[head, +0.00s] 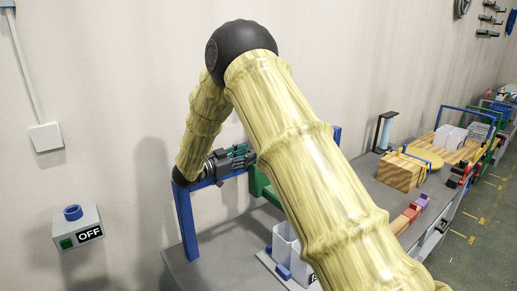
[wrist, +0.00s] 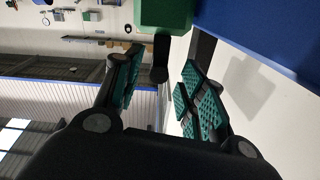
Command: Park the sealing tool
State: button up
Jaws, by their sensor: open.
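A green block with a dark handle-like bar (wrist: 160,60) below it shows at the top of the wrist view; it may be the sealing tool, but I cannot tell for sure. My gripper (head: 240,158) is open, at the blue frame (head: 186,222) in the head view. In the wrist view, the teal-padded fingers of my gripper (wrist: 160,78) stand apart, with the dark bar's lower end between or just beyond their tips. I cannot tell whether they touch it. A green part (head: 262,188) shows near the frame in the head view, partly hidden behind my arm.
A blue beam (wrist: 265,35) lies close to my right finger in the wrist view. White containers (head: 284,240) stand on the grey bench (head: 225,245) below. A box marked OFF (head: 80,230) is on the wall at left. Wooden blocks (head: 400,172) and other fixtures stand farther right.

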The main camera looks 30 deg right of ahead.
jog(key=shift+w+d+p, duration=0.15)
jog(key=shift+d+p, duration=0.75)
jog(key=shift+d, duration=2.05)
jog(key=shift+c, duration=0.5)
grip_shut()
